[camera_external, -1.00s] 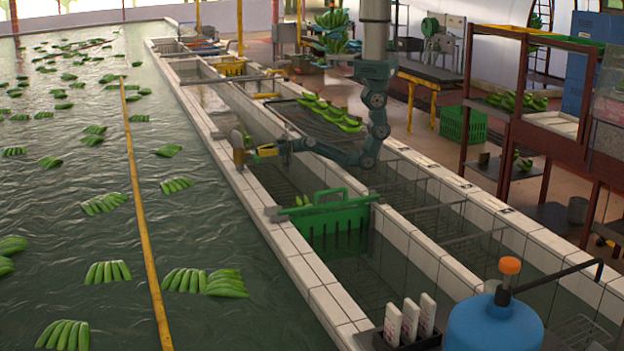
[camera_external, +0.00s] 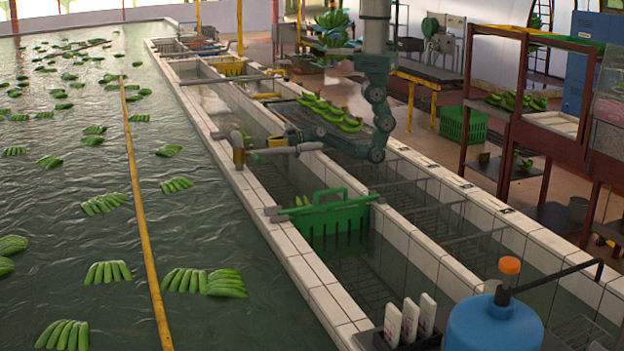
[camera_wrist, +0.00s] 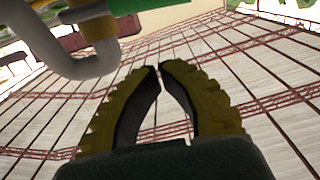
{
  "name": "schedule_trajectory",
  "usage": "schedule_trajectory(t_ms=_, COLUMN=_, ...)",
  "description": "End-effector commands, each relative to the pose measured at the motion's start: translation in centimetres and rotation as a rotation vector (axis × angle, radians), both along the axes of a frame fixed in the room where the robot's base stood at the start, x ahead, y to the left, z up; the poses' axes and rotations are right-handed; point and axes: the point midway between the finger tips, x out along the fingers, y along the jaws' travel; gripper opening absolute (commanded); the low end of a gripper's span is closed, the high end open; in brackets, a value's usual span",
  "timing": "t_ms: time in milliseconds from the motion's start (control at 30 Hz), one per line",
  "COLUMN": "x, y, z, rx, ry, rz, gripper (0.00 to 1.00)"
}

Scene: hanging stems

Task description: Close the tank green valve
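In the wrist view a pale curved pipe (camera_wrist: 85,62) fills the upper left, with a dull yellow collar (camera_wrist: 100,26) and a green part (camera_wrist: 78,10) cut off by the top edge. I cannot tell whether that green part is the valve handle. In the external view a tan upright pipe (camera_external: 238,151) with a pale pipe running right (camera_external: 288,150) stands at the tank wall; no green handle is clear there. My gripper (camera_wrist: 160,67) has olive-yellow fingers with dark pads. Its tips almost meet, nothing is between them, and it is right of the pipe, apart from it.
A green slotted crate (camera_external: 336,224) stands in the channel in front of my arm. Tiled walls (camera_external: 300,262) border the channels. Bananas float in the large tank (camera_external: 85,250) at left. A blue container (camera_external: 494,326) stands at front right.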

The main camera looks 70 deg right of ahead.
Motion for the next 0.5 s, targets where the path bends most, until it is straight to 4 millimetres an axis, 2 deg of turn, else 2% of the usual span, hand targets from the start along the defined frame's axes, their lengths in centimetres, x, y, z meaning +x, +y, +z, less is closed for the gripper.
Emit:
schedule_trajectory(t_ms=100, x=-2.0, y=-2.2, z=0.1, rx=0.002, ry=-0.002, rz=-0.003, gripper=0.0)
schedule_trajectory(t_ms=233, x=-3.4, y=-3.6, z=0.2, rx=0.003, ry=-0.002, rz=-0.003, gripper=0.0)
schedule_trajectory(t_ms=500, x=-3.8, y=-4.5, z=1.9, rx=0.048, ry=0.048, rz=-0.007, gripper=0.0)
